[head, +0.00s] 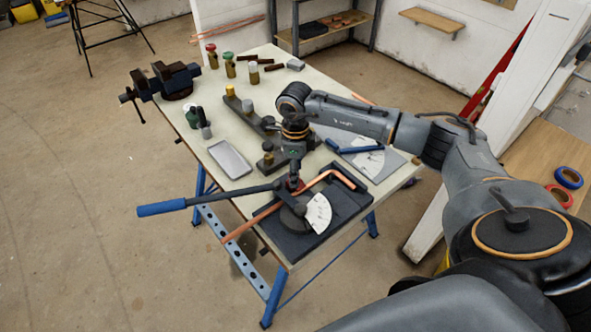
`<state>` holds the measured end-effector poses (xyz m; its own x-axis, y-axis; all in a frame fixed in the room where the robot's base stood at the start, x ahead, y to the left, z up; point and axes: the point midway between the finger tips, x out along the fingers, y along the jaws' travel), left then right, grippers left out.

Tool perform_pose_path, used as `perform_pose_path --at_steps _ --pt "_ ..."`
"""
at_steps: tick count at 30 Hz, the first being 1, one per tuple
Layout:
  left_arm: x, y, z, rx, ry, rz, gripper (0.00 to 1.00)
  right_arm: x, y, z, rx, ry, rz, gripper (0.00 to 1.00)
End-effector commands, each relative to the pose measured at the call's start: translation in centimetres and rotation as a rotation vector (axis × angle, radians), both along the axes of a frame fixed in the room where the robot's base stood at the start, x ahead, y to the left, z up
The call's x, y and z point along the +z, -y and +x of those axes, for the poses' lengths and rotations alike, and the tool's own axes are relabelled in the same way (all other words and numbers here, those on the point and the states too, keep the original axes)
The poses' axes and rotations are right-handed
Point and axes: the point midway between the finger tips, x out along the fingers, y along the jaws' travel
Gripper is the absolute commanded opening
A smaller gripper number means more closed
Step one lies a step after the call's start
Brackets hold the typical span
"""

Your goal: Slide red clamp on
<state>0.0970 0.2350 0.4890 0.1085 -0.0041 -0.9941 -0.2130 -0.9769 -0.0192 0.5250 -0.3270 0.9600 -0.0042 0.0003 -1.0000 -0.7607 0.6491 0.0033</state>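My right arm reaches in from the right, and its gripper (294,174) points down over a pipe bender on the workbench. A small red part (293,184), possibly the red clamp, shows at the fingertips by the bender head. Whether the fingers hold it is too small to tell. A copper pipe (255,222) runs through the bender, sticks out over the bench's front edge, and is bent at its far right end. The bender's long lever ends in a blue handle (161,208) at the left, and a white angle scale (318,213) lies on its dark base. My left gripper is not in view.
The workbench (221,120) carries a vise (172,82), several small bottles, a grey tray (229,159) and a second blue-handled tool (352,147) with another scale. Blue and red tape rolls (568,178) lie at the right.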

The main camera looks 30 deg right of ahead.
Motion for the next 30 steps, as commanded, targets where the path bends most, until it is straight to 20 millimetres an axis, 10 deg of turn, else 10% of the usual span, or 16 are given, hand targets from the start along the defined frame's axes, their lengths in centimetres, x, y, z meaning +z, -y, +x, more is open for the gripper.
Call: perform_pose_path --at_steps 21,30 --pt "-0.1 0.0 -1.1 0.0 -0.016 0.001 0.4 11.0 0.0 -0.1 -0.001 0.003 0.0 0.51" --pt "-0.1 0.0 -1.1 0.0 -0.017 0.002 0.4 12.1 0.1 -0.1 -0.001 0.0 0.0 0.51"
